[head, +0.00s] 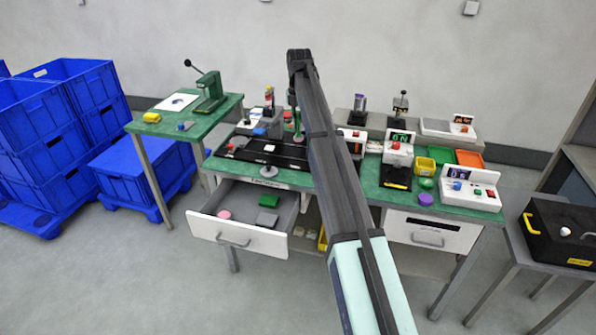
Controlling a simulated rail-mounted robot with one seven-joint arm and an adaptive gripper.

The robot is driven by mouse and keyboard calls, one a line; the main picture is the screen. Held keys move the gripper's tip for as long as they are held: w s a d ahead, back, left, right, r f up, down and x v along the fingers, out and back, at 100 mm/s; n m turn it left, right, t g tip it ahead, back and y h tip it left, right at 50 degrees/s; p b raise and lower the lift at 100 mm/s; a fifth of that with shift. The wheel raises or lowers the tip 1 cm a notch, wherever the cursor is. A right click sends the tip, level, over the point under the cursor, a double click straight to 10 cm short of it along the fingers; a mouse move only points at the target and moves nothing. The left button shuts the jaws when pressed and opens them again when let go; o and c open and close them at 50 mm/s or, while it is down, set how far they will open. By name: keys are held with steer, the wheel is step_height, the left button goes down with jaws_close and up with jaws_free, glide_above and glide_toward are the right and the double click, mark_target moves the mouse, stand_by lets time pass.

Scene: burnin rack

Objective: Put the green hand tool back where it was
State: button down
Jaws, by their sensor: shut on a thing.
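My arm reaches from the bottom of the head view up over the green-topped bench, and its end bends down at the far side. My gripper (292,99) is small and partly hidden by my own arm. It is shut on the green hand tool (297,122), which looks slim and upright, just above or at the black board on the bench. I cannot tell whether the tool's lower end touches anything. An open white drawer (239,238) under the bench holds a pink disc (224,214), a green block (269,200) and a grey block (267,218).
The black board (240,150) carries several small parts. Right of my arm stand display boxes (398,150), a yellow bin (425,166), a green tray (438,154) and an orange tray (469,158). A green press (209,92) stands on the left side table. Blue crates (130,170) fill the far left.

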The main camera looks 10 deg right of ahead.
mark_target(299, 133)
step_height(299, 133, down, 18)
steer(key=p, duration=0.3)
steer(key=shift+f, duration=0.15)
steer(key=c, duration=1.1)
jaws_free()
steer(key=shift+c, duration=0.2)
step_height(299, 133, up, 12)
steer(key=shift+r+b, duration=0.15)
steer(key=shift+b, duration=0.85)
